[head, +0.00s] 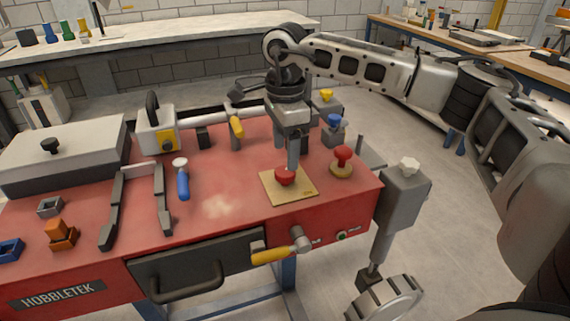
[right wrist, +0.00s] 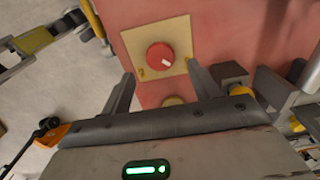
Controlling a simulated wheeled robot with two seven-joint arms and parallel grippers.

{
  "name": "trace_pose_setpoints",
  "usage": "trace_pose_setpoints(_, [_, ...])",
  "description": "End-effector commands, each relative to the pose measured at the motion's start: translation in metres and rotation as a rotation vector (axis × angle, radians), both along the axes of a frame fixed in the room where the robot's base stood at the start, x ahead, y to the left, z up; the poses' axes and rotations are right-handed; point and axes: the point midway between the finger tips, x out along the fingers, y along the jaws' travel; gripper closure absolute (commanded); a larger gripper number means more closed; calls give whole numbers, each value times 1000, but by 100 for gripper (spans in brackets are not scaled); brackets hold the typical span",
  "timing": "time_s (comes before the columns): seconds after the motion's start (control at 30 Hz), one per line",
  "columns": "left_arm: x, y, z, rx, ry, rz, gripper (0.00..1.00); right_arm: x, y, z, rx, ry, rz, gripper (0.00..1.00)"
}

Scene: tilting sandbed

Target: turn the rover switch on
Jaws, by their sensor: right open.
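A red round knob (head: 285,178) sits on a square tan plate (head: 272,194) on the red bench top; it is the likely rover switch, though I can read no label naming it. In the right wrist view the knob (right wrist: 159,56) shows from above with a short white mark on its face, on the tan plate (right wrist: 180,28). My right gripper (head: 290,158) points down over the knob. In the right wrist view its open fingers (right wrist: 160,70) stand apart, with the knob just beyond and between their tips. Contact cannot be told. My left gripper is not in view.
A red mushroom-shaped knob on a round base (head: 342,162) stands to the right. A blue-topped post (head: 334,130) and a yellow-handled lever (head: 236,127) are behind. A yellow-handled crank (head: 275,254) juts from the bench front.

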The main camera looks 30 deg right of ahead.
Motion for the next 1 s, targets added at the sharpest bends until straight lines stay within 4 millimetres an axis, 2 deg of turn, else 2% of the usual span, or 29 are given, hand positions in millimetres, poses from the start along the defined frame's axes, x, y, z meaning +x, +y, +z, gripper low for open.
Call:
trace_pose_setpoints(0.1, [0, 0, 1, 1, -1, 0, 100, -1, 0, -22, 1, 3, 0, 39])
trace_pose_setpoints(0.3, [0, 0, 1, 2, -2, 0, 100, 0, 0, -43, 1, 0, 0, 39])
trace_pose_setpoints(0.67, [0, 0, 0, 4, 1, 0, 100, 0, 0, -48, 1, 0, 0, 39])
trace_pose_setpoints(0.83, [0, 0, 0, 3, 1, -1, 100, 0, 0, -48, 1, 0, 0, 83])
trace_pose_setpoints(1.0, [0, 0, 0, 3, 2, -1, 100, 0, 1, -48, 1, 0, -2, 83])
